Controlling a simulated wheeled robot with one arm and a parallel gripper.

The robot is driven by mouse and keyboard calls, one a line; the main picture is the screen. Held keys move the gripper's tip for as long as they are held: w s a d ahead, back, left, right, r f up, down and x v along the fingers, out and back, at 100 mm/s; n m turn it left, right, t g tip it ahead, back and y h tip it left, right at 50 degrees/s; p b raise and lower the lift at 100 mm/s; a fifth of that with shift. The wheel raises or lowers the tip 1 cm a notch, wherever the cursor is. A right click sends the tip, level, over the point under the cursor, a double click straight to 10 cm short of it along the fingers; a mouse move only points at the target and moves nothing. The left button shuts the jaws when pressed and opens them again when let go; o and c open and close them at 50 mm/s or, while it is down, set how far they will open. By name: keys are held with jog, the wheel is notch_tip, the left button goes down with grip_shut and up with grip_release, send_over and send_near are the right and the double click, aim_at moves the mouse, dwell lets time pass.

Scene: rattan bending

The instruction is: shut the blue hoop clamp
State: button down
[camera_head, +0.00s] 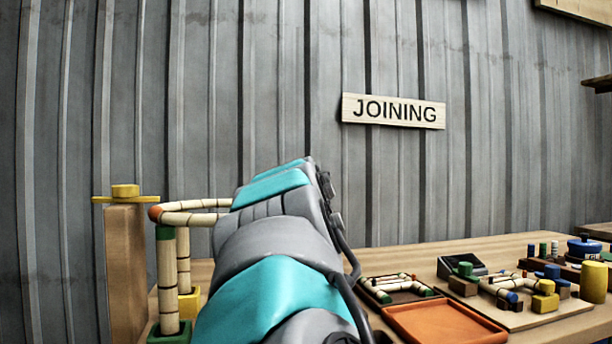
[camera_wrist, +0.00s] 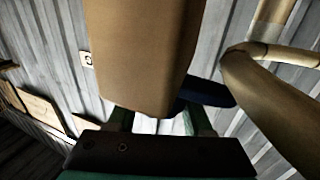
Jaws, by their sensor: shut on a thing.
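The blue hoop clamp (camera_wrist: 212,93) shows in the wrist view as a dark blue piece sticking out to the right at the end of a tan wooden post (camera_wrist: 145,50). My gripper (camera_wrist: 158,120) is at that end of the post, its two green fingers on either side of the middle. It is shut on the clamp, though the post hides the fingertips and the exact contact. A thick rattan pole (camera_wrist: 275,105) runs close to the right of the clamp. In the head view my own arm covers the clamp and my gripper.
In the head view, a wooden post (camera_head: 125,275) with a yellow clamp (camera_head: 125,191) on top stands at the left, beside the rattan frame (camera_head: 185,218). An orange tray (camera_head: 440,324) and a board with rattan parts (camera_head: 560,312) lie on the table at the right.

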jog(key=shift+d+r+m+h, duration=0.15)
jog(key=shift+m+h, duration=0.15)
jog(key=shift+h, duration=0.2)
jog(key=shift+c, duration=1.5)
grip_release()
jog(key=shift+f+y, duration=0.25)
jog(key=shift+y, duration=0.05)
